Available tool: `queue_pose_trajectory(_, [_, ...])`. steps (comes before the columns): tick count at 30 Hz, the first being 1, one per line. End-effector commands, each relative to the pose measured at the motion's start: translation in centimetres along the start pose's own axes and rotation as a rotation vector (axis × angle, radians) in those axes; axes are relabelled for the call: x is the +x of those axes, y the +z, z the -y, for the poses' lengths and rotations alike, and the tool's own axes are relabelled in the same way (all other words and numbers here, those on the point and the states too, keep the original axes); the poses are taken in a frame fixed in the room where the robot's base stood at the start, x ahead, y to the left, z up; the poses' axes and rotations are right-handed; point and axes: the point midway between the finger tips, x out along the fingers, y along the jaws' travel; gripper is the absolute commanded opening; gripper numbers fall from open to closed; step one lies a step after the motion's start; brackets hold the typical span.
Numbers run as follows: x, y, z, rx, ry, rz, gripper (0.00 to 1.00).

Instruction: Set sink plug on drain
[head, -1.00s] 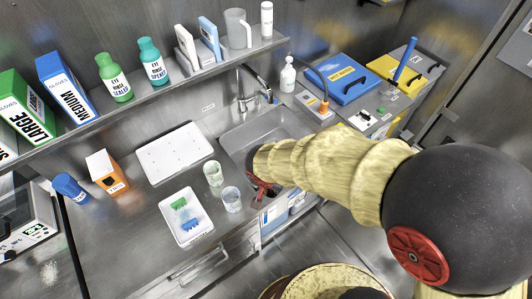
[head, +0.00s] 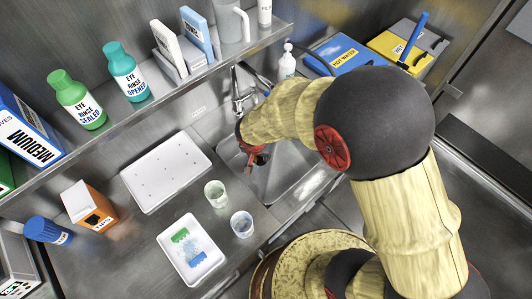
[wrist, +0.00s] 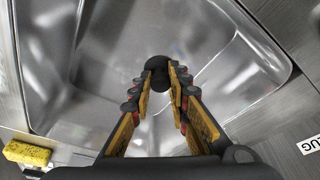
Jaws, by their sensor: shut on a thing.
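My gripper (head: 256,156) is over the metal sink basin (head: 292,183), pointing down into it. In the wrist view, my gripper (wrist: 158,88) is shut on a dark round sink plug (wrist: 158,70), held between the fingertips. The basin (wrist: 105,60) spreads around and below the plug in that view. I cannot make out the drain in either view; the gripper and plug cover part of the basin floor. I cannot tell how high the plug is above the floor.
The faucet (head: 237,92) stands behind the basin. Two clear cups (head: 241,224) and a white tray (head: 192,249) are on the counter left of the sink. A yellow sponge (wrist: 27,153) lies beside the basin rim. A shelf with bottles (head: 125,72) runs above the counter.

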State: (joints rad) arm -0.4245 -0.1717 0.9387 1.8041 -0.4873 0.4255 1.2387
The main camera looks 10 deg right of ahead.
Motion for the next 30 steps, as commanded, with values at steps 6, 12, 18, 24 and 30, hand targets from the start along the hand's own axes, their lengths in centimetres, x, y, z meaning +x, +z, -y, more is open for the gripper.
queue_pose_trajectory(6, [4.2,-3.6,0.2,0.001,0.002,0.002,0.00])
queue_pose_trajectory(12, [7.8,-5.3,0.4,0.001,0.000,0.000,0.00])
queue_pose_trajectory(18, [9.0,-6.0,0.5,0.000,-0.001,-0.001,0.00])
queue_pose_trajectory(24, [11.2,-5.8,0.4,-0.002,0.001,0.001,0.00])
queue_pose_trajectory(30, [12.7,-5.5,0.5,-0.001,-0.001,-0.001,0.00])
